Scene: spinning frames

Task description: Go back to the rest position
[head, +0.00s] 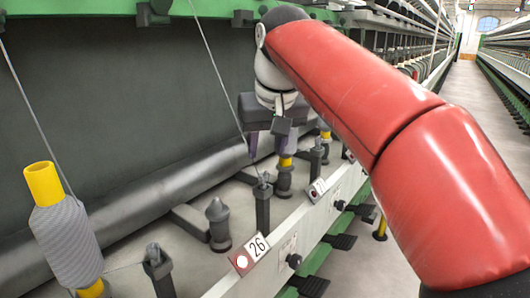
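My gripper (271,148) is in the upper middle of the head view, at the end of my red-sleeved arm. It points down, and its two dark fingers show apart with a gap between them. I see nothing held in the gap, though a dark block on the wrist covers part of it. A spindle with a yellow part (286,163) stands just below and behind the right finger; I cannot tell whether they touch.
A grey-wound bobbin on a yellow tube (65,235) stands at the left. A dark spindle (218,225) and a post (262,205) stand on the machine. A plate marked 26 (257,246) is on the front rail. The aisle (475,95) is clear at the right.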

